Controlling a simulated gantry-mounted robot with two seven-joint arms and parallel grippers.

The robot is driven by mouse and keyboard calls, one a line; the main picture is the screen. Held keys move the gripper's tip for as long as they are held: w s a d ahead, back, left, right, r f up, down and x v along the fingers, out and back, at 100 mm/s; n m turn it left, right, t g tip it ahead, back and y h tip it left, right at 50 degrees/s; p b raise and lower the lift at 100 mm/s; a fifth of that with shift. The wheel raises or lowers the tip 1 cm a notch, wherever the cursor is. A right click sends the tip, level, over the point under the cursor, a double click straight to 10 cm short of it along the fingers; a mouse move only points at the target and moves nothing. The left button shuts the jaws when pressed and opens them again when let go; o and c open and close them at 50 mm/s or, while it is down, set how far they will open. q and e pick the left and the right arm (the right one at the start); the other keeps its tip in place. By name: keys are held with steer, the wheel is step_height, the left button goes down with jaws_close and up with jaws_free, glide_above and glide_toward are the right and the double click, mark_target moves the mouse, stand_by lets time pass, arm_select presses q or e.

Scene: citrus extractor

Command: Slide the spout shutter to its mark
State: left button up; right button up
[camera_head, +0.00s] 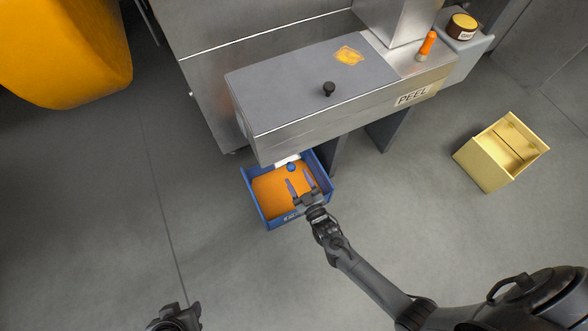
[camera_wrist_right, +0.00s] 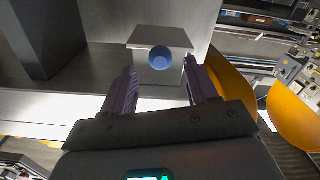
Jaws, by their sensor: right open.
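The spout shutter looks like a pale block (camera_wrist_right: 146,38) with a round blue knob (camera_wrist_right: 160,58) on its face. In the head view the knob (camera_head: 291,167) sits under the machine's front edge, with a white part (camera_head: 286,159) beside it. My right gripper (camera_head: 299,179) is open and empty, pointing at the knob. In the right wrist view its fingertips (camera_wrist_right: 160,72) stand either side of the knob, seemingly short of it; contact does not show. No mark for the shutter can be made out. My left gripper (camera_head: 178,318) is partly in view at the bottom, apart from everything.
A blue crate (camera_head: 252,194) with orange contents lies below the right gripper. The grey machine (camera_head: 290,85) with a black knob (camera_head: 329,89) and PEEL label overhangs it. A yellow open box (camera_head: 484,168) stands at right. The floor at left is clear.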

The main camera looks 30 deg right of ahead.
steer(key=s+p, duration=0.2)
steer(key=s, duration=0.4)
steer(key=shift+a, duration=0.15)
